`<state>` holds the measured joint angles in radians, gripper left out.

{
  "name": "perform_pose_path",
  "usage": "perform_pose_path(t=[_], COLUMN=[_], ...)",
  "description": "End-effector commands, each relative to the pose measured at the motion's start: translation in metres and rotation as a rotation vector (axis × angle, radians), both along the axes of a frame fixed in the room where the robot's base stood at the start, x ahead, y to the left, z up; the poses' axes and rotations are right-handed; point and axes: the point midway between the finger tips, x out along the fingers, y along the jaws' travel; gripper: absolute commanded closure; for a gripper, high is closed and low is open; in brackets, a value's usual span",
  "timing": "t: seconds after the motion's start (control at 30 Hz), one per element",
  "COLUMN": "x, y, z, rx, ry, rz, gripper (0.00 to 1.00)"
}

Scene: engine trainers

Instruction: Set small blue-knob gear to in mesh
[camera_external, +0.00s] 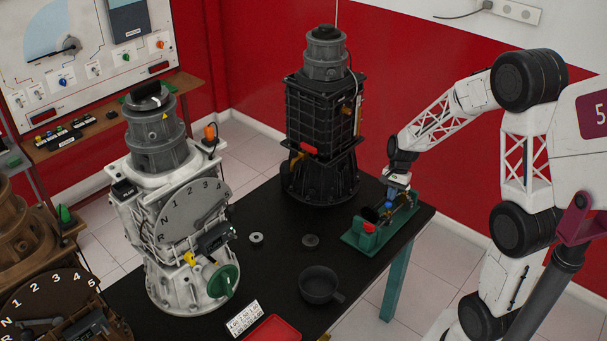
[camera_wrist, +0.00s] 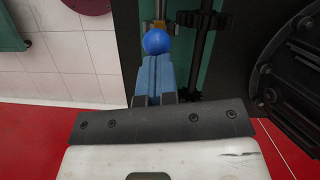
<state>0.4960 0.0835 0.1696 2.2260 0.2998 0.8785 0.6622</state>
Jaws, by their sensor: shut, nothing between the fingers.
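The small gear's blue knob (camera_wrist: 156,41) shows in the wrist view just beyond my fingertips. My gripper (camera_wrist: 156,62) has its blue fingers together, pointing at the knob; whether they touch it I cannot tell. In the external view my gripper (camera_external: 394,192) is low over the green gear stand (camera_external: 364,241) at the table's right end, with the blue knob (camera_external: 389,205) just under it. A dark toothed gear on a shaft (camera_wrist: 204,18) shows right of the knob in the wrist view. The small gear's own teeth are hidden, so I cannot tell whether it meshes.
A red knob (camera_external: 369,227) sits on the stand's near end. A tall black engine trainer (camera_external: 320,125) stands left of the stand, and a white one (camera_external: 165,215) farther left. A dark pan (camera_external: 318,284) and small rings lie on the black table (camera_external: 275,285).

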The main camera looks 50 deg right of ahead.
Motion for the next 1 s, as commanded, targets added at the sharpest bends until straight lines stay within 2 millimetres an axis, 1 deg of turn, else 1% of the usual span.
perform_pose_path(t=[0.03, 0.17, 0.57, 0.77, 0.87, 1.0], x=[0.000, -0.001, -0.001, 0.001, 0.002, 0.005], y=[0.006, 0.013, 0.014, 0.008, 0.002, -0.013], z=[0.000, -0.001, -0.001, 0.001, 0.002, 0.005], rx=[0.000, 0.001, 0.001, 0.001, 0.001, 0.001], ry=[0.000, 0.001, 0.001, 0.001, 0.000, 0.000], rz=[0.002, 0.002, 0.001, 0.000, 0.000, -0.001], gripper=[1.00, 1.00, 1.00, 1.00, 1.00, 1.00])
